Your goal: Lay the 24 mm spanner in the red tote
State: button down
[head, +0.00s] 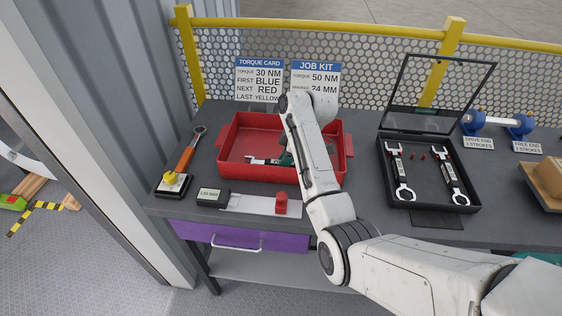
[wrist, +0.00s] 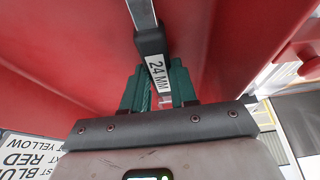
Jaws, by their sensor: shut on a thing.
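The 24 mm spanner (head: 258,160) is inside the red tote (head: 234,175), low between its walls. My gripper (head: 285,159) is also down in the tote, largely hidden by my arm in the head view. In the wrist view, the green fingers of my gripper (wrist: 158,92) are shut on the spanner's dark handle (wrist: 151,42), with its "24 MM" label between them. The spanner's metal shaft runs away from the fingers. The red tote's wall and floor (wrist: 60,50) surround it in the wrist view. I cannot tell whether the spanner touches the floor.
A black open case (head: 430,206) with two other spanners stands right of my arm.

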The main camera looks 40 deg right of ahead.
jog(key=shift+a, duration=0.1)
jog(key=c, duration=1.4)
grip_release()
jog(key=shift+f, duration=0.15)
jog(key=o, duration=0.5)
jog(key=shift+p+v, duration=1.7)
jog(key=shift+v, duration=4.45)
jog(key=shift+w, duration=0.15)
